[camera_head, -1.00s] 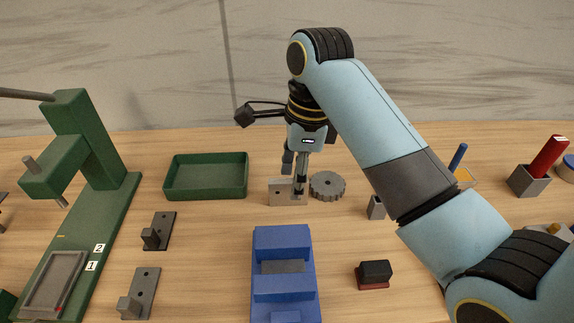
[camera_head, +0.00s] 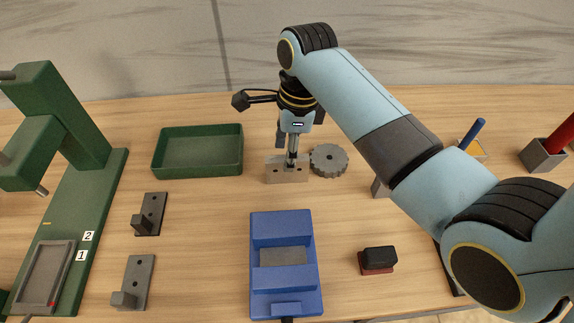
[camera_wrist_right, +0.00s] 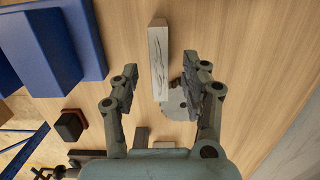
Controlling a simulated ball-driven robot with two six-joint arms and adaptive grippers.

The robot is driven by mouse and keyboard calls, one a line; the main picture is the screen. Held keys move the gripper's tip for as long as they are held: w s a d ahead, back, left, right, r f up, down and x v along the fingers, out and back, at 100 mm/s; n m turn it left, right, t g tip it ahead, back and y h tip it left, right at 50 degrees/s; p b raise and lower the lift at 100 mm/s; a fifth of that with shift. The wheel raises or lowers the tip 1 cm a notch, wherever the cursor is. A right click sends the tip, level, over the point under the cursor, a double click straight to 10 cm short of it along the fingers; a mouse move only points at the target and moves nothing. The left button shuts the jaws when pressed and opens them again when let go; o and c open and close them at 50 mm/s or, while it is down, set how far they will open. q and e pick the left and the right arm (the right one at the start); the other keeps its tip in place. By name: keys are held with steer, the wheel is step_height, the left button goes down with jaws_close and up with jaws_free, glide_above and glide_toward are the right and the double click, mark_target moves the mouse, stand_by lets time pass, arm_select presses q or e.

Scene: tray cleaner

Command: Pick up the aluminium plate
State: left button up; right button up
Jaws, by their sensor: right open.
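The aluminium plate (camera_head: 274,171) is a small light grey block with holes, standing on the table in the head view. In the right wrist view, the plate (camera_wrist_right: 158,60) shows edge-on as a pale bar with dark scratch marks. My right gripper (camera_head: 291,158) is above the plate and partly overlaps it in the head view. In the wrist view, my right gripper (camera_wrist_right: 161,85) is open, with one finger on each side of the plate's line and visible gaps to it. Contact with the plate is not visible. My left gripper is not in view.
A grey gear (camera_head: 328,160) lies close right of the plate. A green tray (camera_head: 198,172) is to its left. A blue fixture (camera_head: 284,231) stands in front, and a green press (camera_head: 88,185) at the left. Bare table lies between the plate and blue fixture.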

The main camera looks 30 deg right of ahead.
steer(key=shift+a+f, duration=0.15)
steer(key=shift+f, duration=1.55)
steer(key=shift+f, duration=0.25)
jaws_close()
